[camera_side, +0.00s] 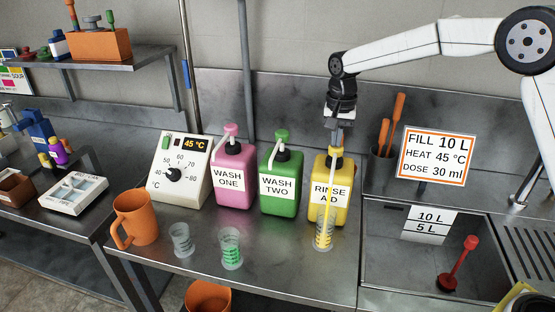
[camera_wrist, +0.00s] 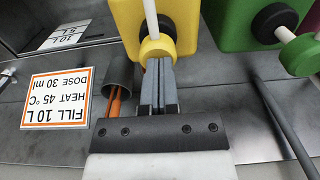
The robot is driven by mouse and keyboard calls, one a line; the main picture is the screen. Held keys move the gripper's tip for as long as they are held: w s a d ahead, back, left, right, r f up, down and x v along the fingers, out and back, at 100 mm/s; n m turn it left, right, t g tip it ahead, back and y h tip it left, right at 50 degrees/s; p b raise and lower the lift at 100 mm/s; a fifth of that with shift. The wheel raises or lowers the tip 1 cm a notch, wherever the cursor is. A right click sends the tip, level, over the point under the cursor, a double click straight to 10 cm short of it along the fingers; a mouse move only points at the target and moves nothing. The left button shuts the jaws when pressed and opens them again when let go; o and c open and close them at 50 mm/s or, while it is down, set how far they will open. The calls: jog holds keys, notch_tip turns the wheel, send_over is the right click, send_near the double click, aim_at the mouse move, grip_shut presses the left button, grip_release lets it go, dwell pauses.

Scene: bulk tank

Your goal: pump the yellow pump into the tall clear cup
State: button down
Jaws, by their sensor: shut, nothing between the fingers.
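The yellow pump bottle (camera_side: 343,202), labelled RINSE AID, stands upright at the right of the bottle row. My gripper (camera_side: 337,146) is shut and empty, pointing down right at the top of this bottle. In the wrist view, my shut fingertips (camera_wrist: 157,64) are at the round yellow pump head (camera_wrist: 157,48), with its pale spout beyond. I cannot tell whether they touch or how far the head is pressed. The tall clear cup (camera_side: 323,236) stands in front of the yellow bottle and shows yellow inside; part of that may be the bottle seen through it.
A green bottle (camera_side: 283,202) and a pink bottle (camera_side: 234,195) stand to the left. A clear cup (camera_side: 181,240), a cup with green in it (camera_side: 231,250) and an orange mug (camera_side: 135,218) stand along the front. A sink (camera_side: 390,262) lies to the right, below an instruction sign (camera_side: 437,156).

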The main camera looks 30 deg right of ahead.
jog(key=shift+s+f, duration=0.1)
jog(key=shift+f, duration=0.1)
notch_tip(320, 180, up, 14)
jog(key=shift+r, duration=0.2)
dwell(0.7)
dwell(0.8)
notch_tip(320, 180, up, 2)
jog(key=shift+d+r, duration=0.1)
jog(key=shift+r, duration=0.05)
dwell(0.5)
notch_tip(320, 180, down, 14)
jog(key=shift+f, duration=0.1)
dwell(0.8)
